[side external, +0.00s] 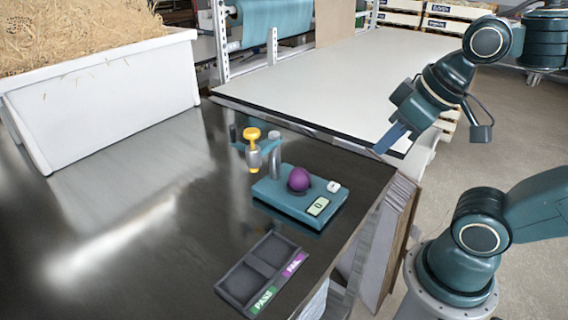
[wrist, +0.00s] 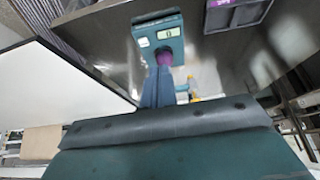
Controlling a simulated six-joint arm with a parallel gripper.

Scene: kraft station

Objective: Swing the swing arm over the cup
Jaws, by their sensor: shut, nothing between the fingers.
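A teal test stand (side external: 290,204) stands on the dark table, with a purple ball (side external: 298,179) on its top. The cup under the ball cannot be made out. A grey post (side external: 275,158) rises at the stand's back. The swing arm (side external: 240,146) points left from the post, away from the ball. It carries a yellow knob (side external: 251,134) above a metal plunger (side external: 254,161). My gripper (side external: 384,147) is shut and empty, raised to the right of the stand and apart from it. In the wrist view my gripper (wrist: 160,87) partly hides the ball (wrist: 164,57).
A dark two-compartment tray (side external: 247,268) with PASS and FAIL labels lies in front of the stand. A white bin of straw (side external: 110,95) stands at the back left. A pale tabletop (side external: 340,75) lies behind. The dark table's left part is clear.

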